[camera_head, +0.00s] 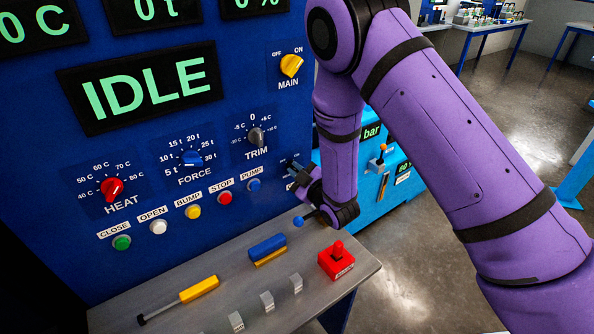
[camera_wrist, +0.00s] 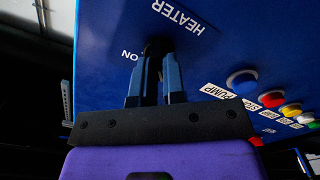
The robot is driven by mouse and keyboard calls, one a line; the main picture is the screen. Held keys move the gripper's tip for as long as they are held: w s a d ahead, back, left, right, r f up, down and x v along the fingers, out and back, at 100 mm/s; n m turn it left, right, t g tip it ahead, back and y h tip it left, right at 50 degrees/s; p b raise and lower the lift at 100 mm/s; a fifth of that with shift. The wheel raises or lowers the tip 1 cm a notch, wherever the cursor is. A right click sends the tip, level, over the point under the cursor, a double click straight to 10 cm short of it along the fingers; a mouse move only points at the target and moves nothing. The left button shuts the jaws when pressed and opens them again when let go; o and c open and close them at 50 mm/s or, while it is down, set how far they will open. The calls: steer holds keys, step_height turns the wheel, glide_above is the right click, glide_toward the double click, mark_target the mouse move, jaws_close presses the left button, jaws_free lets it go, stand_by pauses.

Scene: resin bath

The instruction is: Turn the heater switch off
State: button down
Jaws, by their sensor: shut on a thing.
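The blue control panel carries a HEATER label (camera_wrist: 184,16) in the wrist view, with an ON mark beside the dark heater switch (camera_wrist: 158,45). My gripper (camera_wrist: 157,68) is shut on that switch, and its two fingers hide most of it. Which way the switch points cannot be told. In the head view my gripper (camera_head: 294,172) is at the panel's right edge, right of the PUMP button, and the switch is hidden there.
A row of push buttons, including the blue PUMP button (camera_head: 253,185), lies left of my gripper. The HEAT knob (camera_head: 112,189) is farther left. Below is a grey ledge (camera_head: 215,300) with a red button box (camera_head: 336,262) and a blue-ended lever (camera_head: 298,221).

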steer(key=shift+s+f+n, duration=0.1)
steer(key=shift+n, duration=0.5)
steer(key=c, duration=1.2)
jaws_free()
steer(key=v, duration=1)
steer(key=shift+s+d, duration=0.25)
steer(key=shift+s, duration=0.05)
